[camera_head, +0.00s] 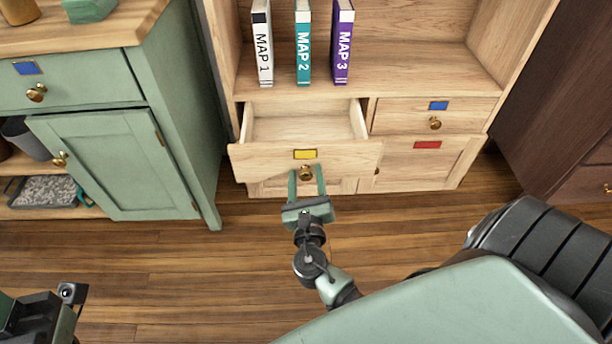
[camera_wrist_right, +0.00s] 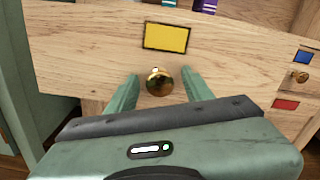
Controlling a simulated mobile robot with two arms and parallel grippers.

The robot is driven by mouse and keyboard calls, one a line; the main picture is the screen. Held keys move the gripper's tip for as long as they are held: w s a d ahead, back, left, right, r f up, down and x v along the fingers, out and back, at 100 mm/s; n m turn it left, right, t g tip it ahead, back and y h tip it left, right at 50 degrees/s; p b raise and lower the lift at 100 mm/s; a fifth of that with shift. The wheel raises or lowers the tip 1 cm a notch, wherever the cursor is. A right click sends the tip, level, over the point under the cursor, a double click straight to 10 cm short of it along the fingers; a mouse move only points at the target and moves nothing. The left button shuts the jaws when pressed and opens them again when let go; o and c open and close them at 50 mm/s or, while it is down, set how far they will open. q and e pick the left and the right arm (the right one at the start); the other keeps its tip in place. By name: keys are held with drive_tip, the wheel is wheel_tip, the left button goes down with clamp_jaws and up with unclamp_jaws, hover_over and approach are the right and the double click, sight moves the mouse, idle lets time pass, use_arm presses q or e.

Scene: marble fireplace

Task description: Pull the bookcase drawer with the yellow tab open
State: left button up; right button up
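The bookcase drawer with the yellow tab (camera_head: 305,154) stands pulled out from the wooden bookcase, and its empty inside shows from above. Its round brass knob (camera_head: 305,172) sits below the tab; the knob also shows in the right wrist view (camera_wrist_right: 159,82). My right gripper (camera_head: 306,172) is open, with one finger on each side of the knob. In the right wrist view there are gaps between the fingers and the knob. My left arm shows at the lower left edge of the head view, but its gripper fingers are not visible.
A drawer with a blue tab (camera_head: 438,105) and a door with a red tab (camera_head: 427,145) are closed at right. Books labelled MAP (camera_head: 303,45) stand on the shelf above. A green cabinet (camera_head: 120,160) stands at left. The wooden floor in front is clear.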

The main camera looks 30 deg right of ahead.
drive_tip(key=p+v, duration=0.2)
drive_tip(key=v, duration=0.5)
drive_tip(key=shift+s+a, duration=0.25)
drive_tip(key=shift+s, duration=0.05)
